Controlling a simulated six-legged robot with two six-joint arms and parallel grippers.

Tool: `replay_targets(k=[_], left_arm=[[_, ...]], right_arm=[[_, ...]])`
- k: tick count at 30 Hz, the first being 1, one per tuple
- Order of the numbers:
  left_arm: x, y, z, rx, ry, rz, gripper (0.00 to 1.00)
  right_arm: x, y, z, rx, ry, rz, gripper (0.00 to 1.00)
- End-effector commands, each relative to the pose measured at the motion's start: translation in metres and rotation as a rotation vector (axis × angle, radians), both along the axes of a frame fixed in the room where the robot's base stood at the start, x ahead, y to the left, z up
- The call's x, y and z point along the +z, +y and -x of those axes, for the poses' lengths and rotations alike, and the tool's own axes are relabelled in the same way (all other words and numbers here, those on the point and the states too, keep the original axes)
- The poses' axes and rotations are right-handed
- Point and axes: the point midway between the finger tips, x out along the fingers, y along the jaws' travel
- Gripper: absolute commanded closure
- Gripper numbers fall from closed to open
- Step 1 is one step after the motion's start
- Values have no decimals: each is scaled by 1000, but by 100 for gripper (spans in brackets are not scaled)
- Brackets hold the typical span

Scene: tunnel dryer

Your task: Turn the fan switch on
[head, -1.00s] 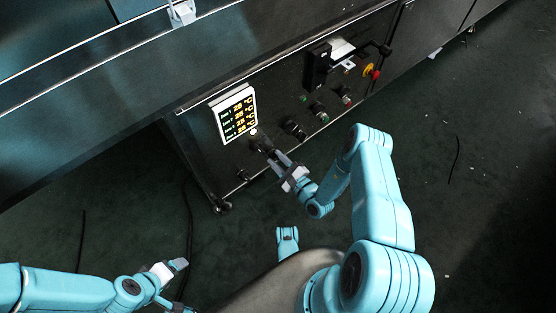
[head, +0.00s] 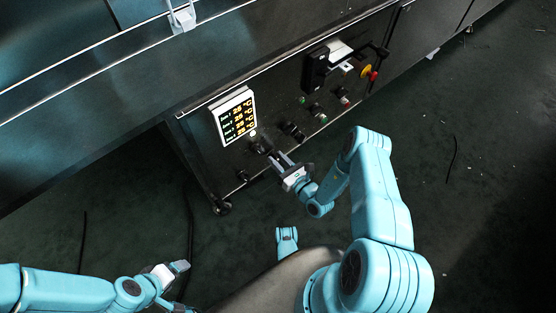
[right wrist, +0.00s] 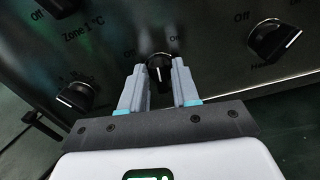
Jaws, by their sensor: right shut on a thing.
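In the right wrist view, a small black rotary switch (right wrist: 159,70) with a white pointer line sits between my right gripper's fingers (right wrist: 160,88), which are shut on it. The pointer stands nearly upright in that picture. Small lettering shows beside the switch, but its name is hidden, so I cannot confirm that it is the fan switch. In the head view, my right gripper (head: 281,161) reaches the dark control panel (head: 218,158) below the display. My left gripper (head: 178,268) is at lower left, away from the panel; its jaw opening is unclear.
A lit temperature display (head: 236,117) is above the switch. Other black knobs are close by, at right (right wrist: 275,40) and lower left (right wrist: 75,97) in the wrist view. A yellow and red button (head: 370,73) is farther right. The floor (head: 480,190) is mostly clear.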

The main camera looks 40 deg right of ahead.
Motion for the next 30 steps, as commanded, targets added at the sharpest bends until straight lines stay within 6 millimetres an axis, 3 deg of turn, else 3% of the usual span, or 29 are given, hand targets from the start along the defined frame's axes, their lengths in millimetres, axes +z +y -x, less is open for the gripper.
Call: replay_targets(k=[15,30], left_arm=[[-2,0,-1,1,-5,-1,27],[-3,0,-3,1,-9,-2,27]], right_arm=[[-2,-3,0,-2,35,-417,100],[-2,-3,0,-2,46,-561,100]])
